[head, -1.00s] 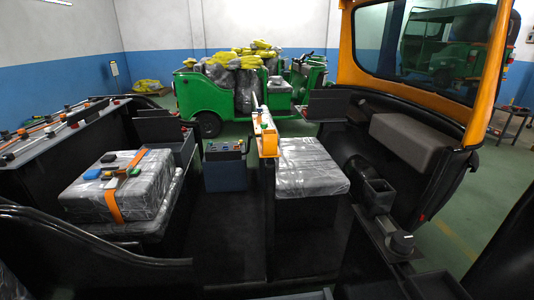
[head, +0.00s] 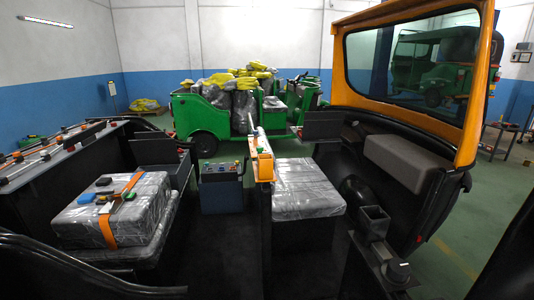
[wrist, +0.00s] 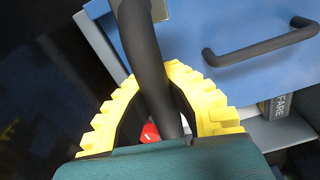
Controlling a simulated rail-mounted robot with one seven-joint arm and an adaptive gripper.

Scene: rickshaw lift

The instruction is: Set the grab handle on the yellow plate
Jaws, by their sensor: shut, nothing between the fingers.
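My gripper (wrist: 177,66) has yellow toothed fingers on a teal base. They are shut with nothing between them in the wrist view. A thick black bar (wrist: 143,45) crosses over them; I cannot tell what it belongs to. A black U-shaped handle (wrist: 262,47) sits on a blue panel (wrist: 190,45) to the right, apart from the fingers; I cannot tell whether it is the grab handle. In the head view a narrow yellow-orange piece (head: 265,167) stands mid-frame; I cannot tell whether it is the yellow plate. My gripper does not clearly show there.
A red thing (wrist: 150,133) shows behind the fingers. A dark box marked FARE (wrist: 281,107) lies at the right. In the head view are a strapped grey case (head: 150,205) with small parts, a blue box (head: 221,190), a wrapped seat (head: 306,185) and an orange windscreen frame (head: 484,85).

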